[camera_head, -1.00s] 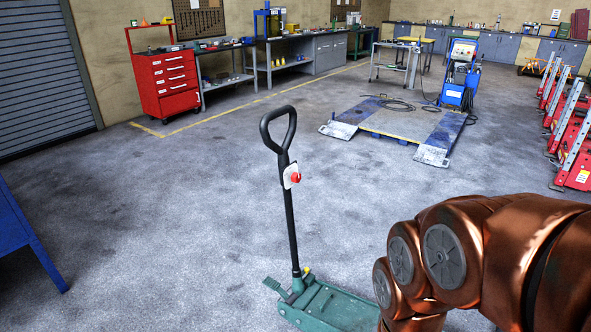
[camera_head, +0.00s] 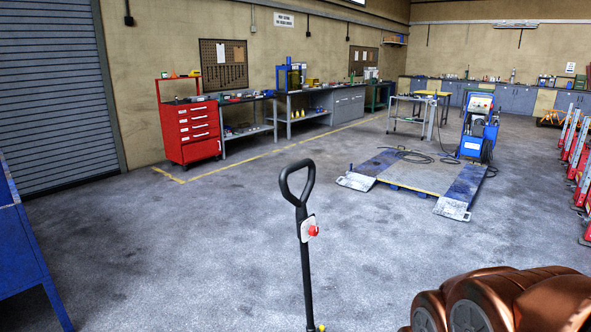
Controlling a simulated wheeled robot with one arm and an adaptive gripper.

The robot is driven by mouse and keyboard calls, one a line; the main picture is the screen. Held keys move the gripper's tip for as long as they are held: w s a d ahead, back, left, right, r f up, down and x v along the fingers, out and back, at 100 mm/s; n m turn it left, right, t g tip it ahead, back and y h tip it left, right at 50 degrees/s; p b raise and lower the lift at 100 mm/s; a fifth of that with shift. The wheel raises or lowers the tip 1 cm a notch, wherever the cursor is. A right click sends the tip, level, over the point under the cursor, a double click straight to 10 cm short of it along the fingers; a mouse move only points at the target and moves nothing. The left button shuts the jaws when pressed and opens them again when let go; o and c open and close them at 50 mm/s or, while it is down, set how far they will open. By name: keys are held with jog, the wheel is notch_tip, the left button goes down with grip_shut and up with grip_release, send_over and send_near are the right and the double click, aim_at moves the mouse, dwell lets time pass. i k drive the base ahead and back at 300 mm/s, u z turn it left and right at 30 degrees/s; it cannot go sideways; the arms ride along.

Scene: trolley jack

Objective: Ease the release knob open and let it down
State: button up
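The trolley jack's black handle (camera_head: 304,262) stands nearly upright in the lower middle of the head view, with a closed loop grip at its top. The red release knob (camera_head: 313,231) sits on a pale plate on the handle's shaft, just below the loop. The jack's green body is below the frame's lower edge; only a bit of yellow shows at the handle's foot. My copper-coloured arm fills the lower right corner, to the right of the handle and apart from it. My gripper is not in view.
A blue and grey lift platform (camera_head: 412,179) lies on the floor behind, with a blue unit (camera_head: 477,130) beside it. A red tool cabinet (camera_head: 190,130) stands at the back left. A blue bench (camera_head: 28,250) is at the left edge. The floor around the handle is clear.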

aim_at(313, 231)
jog(key=u, duration=0.05)
jog(key=i, duration=1)
jog(key=u, duration=0.8)
